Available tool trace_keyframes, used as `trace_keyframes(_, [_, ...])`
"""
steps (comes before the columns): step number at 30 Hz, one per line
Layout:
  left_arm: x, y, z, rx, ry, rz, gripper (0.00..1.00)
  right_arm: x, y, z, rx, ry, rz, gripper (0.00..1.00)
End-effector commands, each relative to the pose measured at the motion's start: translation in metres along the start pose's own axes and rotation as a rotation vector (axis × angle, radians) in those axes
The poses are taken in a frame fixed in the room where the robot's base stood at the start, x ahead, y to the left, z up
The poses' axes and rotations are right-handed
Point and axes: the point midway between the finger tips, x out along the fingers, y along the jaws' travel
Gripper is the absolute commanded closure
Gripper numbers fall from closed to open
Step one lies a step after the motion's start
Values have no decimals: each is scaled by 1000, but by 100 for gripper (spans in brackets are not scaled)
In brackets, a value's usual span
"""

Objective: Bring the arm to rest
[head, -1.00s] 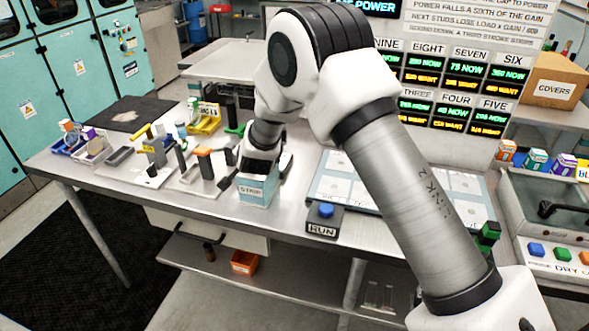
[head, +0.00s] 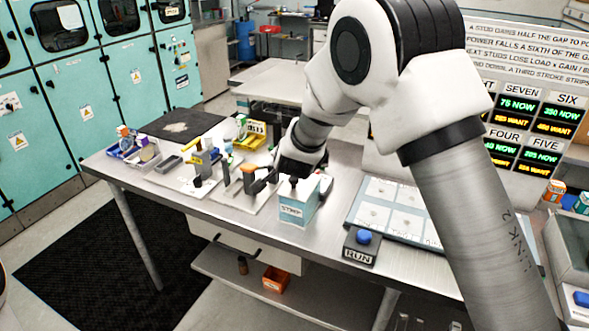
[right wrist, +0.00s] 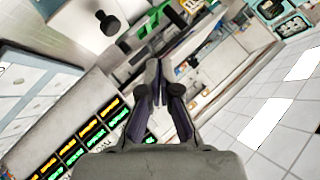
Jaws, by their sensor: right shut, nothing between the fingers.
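My right arm reaches in from the right in the head view, bent over the workbench (head: 225,205). Its gripper (head: 264,184) hangs over the bench, just left of a pale box labelled STRIP (head: 297,212) with a black knob on top. Whether it touches anything there is unclear in the head view. In the right wrist view the gripper's dark fingers (right wrist: 155,88) are together with nothing held, and a white box with a black knob (right wrist: 85,28) lies beyond them at upper left. My left gripper is not in view.
Small stands with orange and yellow tops (head: 249,177) crowd the bench left of the box. A RUN button block (head: 361,244) and a panel of pale squares (head: 385,208) lie to the right. Colored bins (head: 135,150) stand at the far left.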

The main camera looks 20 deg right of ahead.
Motion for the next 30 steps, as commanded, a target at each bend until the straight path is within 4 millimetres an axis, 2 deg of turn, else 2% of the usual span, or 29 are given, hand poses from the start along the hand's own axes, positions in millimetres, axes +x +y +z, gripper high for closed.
trace_keyframes(3, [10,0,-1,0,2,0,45,-24,-11,4,-2,2,-3,100])
trace_keyframes(7, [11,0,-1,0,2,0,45,-40,-19,5,-1,1,-1,100])
trace_keyframes(13, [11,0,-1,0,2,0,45,-44,-18,7,-4,-3,4,100])
trace_keyframes(16, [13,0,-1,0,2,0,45,-35,4,19,-49,-21,36,100])
trace_keyframes(17, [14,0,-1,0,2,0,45,-30,17,26,-75,-33,53,100])
trace_keyframes(20, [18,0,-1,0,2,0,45,-14,79,60,-207,-98,132,100])
trace_keyframes(21, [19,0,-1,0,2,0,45,-9,111,77,-275,-137,168,100])
trace_keyframes(23, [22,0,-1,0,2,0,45,-6,160,104,-380,-204,218,100])
trace_keyframes(24, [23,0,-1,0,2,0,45,-6,193,121,-450,-254,247,100])
trace_keyframes(26, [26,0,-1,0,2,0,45,-12,242,147,-552,-338,286,100])
trace_keyframes(27, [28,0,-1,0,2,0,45,-20,274,164,-618,-399,307,100])
trace_keyframes(29, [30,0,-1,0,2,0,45,-35,321,189,-712,-498,331,100])
trace_keyframes(30, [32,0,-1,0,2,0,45,-48,351,205,-771,-569,342,100])
